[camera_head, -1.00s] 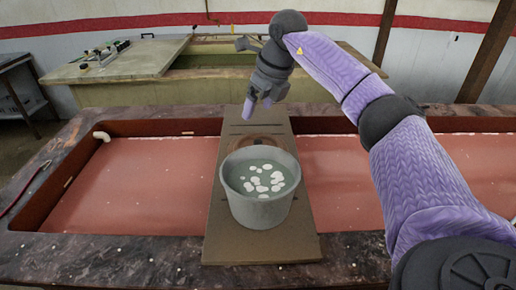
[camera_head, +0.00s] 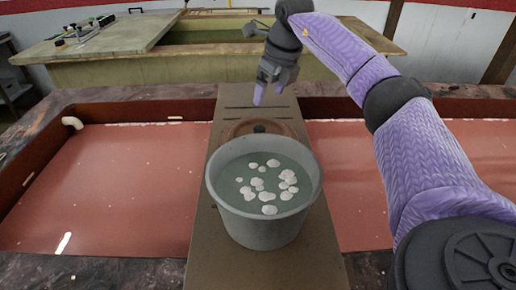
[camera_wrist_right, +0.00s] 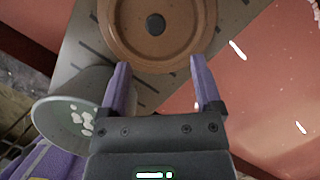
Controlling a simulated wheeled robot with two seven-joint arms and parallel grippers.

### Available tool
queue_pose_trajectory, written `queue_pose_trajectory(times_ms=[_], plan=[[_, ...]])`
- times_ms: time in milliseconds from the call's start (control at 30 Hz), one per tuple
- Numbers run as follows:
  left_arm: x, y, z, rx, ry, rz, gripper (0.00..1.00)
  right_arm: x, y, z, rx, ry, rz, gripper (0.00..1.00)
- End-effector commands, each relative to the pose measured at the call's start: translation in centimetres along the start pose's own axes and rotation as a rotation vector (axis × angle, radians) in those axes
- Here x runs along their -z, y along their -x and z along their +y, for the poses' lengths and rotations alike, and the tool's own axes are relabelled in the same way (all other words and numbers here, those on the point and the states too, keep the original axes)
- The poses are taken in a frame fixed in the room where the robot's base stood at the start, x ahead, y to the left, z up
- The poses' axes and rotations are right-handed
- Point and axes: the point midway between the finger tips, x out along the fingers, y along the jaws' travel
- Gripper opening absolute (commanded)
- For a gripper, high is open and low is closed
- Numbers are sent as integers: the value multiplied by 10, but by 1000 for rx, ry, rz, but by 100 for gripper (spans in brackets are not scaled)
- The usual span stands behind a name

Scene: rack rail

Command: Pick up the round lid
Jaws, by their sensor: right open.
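The round lid (camera_head: 239,129) is brown with a dark knob at its centre. It lies flat on a board behind a grey bucket (camera_head: 262,228), whose rim hides its near part in the head view. The lid (camera_wrist_right: 125,32) fills the top middle of the right wrist view, its knob between the lines of the two fingers. My right gripper (camera_head: 268,96) is open and empty, pointing down above and behind the lid in the head view. Its purple fingertips (camera_wrist_right: 160,65) are apart near the lid's edge in the wrist view. My left gripper is out of view.
The bucket holds greenish liquid with several white pieces and stands close in front of the lid. The board (camera_head: 228,271) spans a shallow reddish basin (camera_head: 110,185) with raised walls. A bench (camera_head: 150,65) stands behind.

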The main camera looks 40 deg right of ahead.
Motion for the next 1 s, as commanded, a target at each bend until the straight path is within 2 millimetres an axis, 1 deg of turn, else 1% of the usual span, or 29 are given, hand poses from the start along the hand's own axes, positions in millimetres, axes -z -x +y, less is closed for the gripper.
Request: queue_pose_trajectory(times_ms=[33, 167, 233, 333, 400, 467, 600, 667, 733, 867, 900, 967, 1000], plan=[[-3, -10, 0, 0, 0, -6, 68, 2, -12, 0, -1, 0, 4, 83], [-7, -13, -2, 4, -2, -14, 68, 3, -19, 0, -1, 0, 5, 83], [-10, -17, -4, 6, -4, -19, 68, 3, -29, 0, -1, 0, 6, 83], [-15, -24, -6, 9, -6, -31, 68, 4, -51, 1, -2, 0, 7, 83], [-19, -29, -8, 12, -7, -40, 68, 4, -63, 1, -2, 0, 7, 83], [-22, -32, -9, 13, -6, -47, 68, 4, -71, 2, -1, 0, 6, 83], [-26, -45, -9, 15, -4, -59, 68, 7, -99, 7, -1, 1, 8, 83], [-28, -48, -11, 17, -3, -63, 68, 7, -109, 7, -2, 0, 8, 83], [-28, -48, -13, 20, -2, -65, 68, 6, -113, 7, -1, 1, 5, 83], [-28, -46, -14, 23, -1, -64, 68, 6, -110, 7, -1, 1, 3, 83], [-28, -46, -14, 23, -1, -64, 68, 6, -110, 7, -1, 1, 3, 79], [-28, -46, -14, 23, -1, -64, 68, 6, -110, 7, -1, 0, 3, 66], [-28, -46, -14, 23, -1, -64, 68, 6, -110, 7, -1, 0, 3, 57]])
